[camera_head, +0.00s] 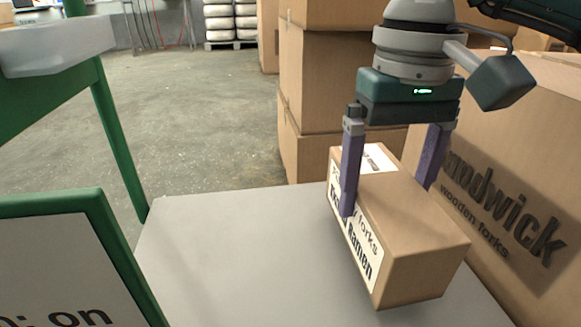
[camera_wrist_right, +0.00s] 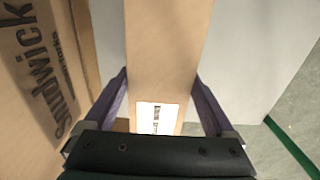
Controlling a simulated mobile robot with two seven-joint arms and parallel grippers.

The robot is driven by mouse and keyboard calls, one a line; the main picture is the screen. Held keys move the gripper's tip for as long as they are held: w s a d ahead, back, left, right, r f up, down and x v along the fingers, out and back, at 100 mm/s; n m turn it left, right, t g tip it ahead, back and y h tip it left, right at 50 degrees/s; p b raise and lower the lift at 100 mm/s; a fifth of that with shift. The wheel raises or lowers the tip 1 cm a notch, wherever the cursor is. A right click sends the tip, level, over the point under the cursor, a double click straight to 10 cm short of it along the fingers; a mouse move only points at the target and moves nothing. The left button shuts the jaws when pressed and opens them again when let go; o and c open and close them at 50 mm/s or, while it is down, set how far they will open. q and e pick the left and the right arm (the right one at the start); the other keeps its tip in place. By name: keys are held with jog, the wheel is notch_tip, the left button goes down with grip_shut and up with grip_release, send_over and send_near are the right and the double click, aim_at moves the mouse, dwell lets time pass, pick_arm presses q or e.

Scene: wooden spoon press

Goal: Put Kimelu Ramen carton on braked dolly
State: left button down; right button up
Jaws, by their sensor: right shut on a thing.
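The Kimelu Ramen carton (camera_head: 415,220) is a brown box with a white label on its left side, on which "Ramen" and "forks" show. My right gripper (camera_head: 388,200) is shut on it from above, one purple finger on each side. In the right wrist view the carton (camera_wrist_right: 168,55) lies between both fingers (camera_wrist_right: 162,100). It is over a flat grey surface (camera_head: 230,245); whether it touches is unclear. I cannot tell whether this surface is the braked dolly. My left gripper is not in view.
A large carton marked "ndwick wooden forks" (camera_head: 545,190) stands close at the right. Stacked brown cartons (camera_head: 335,90) stand behind. A green-framed sign ending in "on" (camera_head: 50,270) is at lower left, below a green frame (camera_head: 115,135). The grey surface's left part is bare.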

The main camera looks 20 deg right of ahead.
notch_tip(320, 180, down, 3)
jog(key=shift+f+b, duration=0.1)
jog(key=shift+b, duration=0.6)
jog(key=shift+f, duration=0.1)
jog(key=o, duration=1.4)
notch_tip(320, 180, up, 11)
jog(key=p, duration=0.7)
jog(key=shift+r, duration=0.65)
